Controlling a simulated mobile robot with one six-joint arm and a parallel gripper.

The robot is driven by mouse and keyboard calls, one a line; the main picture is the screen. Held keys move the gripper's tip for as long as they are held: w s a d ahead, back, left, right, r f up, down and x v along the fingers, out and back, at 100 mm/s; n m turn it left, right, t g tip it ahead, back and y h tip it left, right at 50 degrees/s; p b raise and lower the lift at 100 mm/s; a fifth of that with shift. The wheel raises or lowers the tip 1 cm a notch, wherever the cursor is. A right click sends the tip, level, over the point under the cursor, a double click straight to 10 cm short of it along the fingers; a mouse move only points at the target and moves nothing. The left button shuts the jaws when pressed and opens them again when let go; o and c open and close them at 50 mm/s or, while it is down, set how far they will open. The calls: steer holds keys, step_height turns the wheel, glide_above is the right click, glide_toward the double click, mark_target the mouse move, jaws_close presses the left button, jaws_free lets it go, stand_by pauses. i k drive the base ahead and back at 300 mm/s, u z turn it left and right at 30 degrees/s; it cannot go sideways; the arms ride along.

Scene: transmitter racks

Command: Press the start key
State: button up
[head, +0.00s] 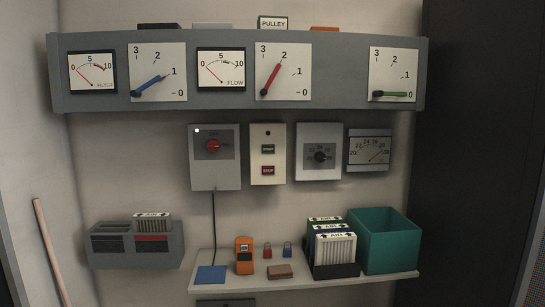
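A cream button box (268,130) is fixed to the wall in the middle of the head view, below the long grey panel. It has a green key (267,149) above and a red key (267,170) below. Both keys carry small lettering; the red one seems to read STOP, and the green one's is too small to read. Nothing covers either key. My gripper is not in view.
The long panel (220,102) overhangs above. A shelf (340,283) below carries filters, a green bin (389,245) and an orange meter (244,254).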

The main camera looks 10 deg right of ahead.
mark_target(269, 149)
steer(key=u, duration=0.05)
steer(key=i, duration=0.95)
steer(key=z, duration=0.05)
